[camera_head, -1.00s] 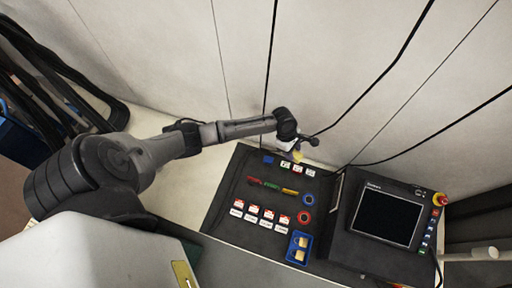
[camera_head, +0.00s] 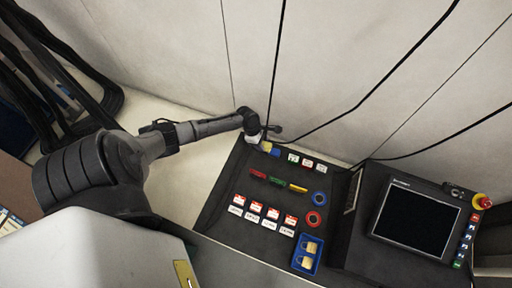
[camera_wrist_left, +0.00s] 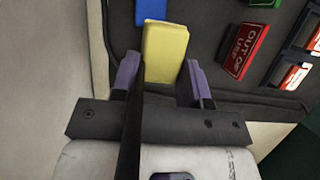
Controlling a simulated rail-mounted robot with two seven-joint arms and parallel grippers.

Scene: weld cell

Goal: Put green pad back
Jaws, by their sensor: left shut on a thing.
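My left gripper (camera_wrist_left: 158,80) is shut on a yellow block (camera_wrist_left: 165,52), held between its purple fingers. In the head view, the left gripper (camera_head: 262,144) is at the upper left corner of the dark board (camera_head: 225,212), with the yellow block (camera_head: 267,147) just left of a blue piece (camera_head: 275,151). I cannot tell whether the block touches the board. A green piece (camera_head: 277,182) lies between a red and a yellow one in the board's middle row. A small green-and-white piece (camera_head: 293,158) is in the top row. I cannot tell which is the green pad. My right gripper is not in view.
The board also holds red-and-white items (camera_head: 256,206), a blue ring (camera_head: 320,198), a red ring (camera_head: 314,219) and a blue tray (camera_head: 298,266). A screen console (camera_head: 415,218) stands at the right. The pale wall (camera_head: 330,60) with black cables is close behind.

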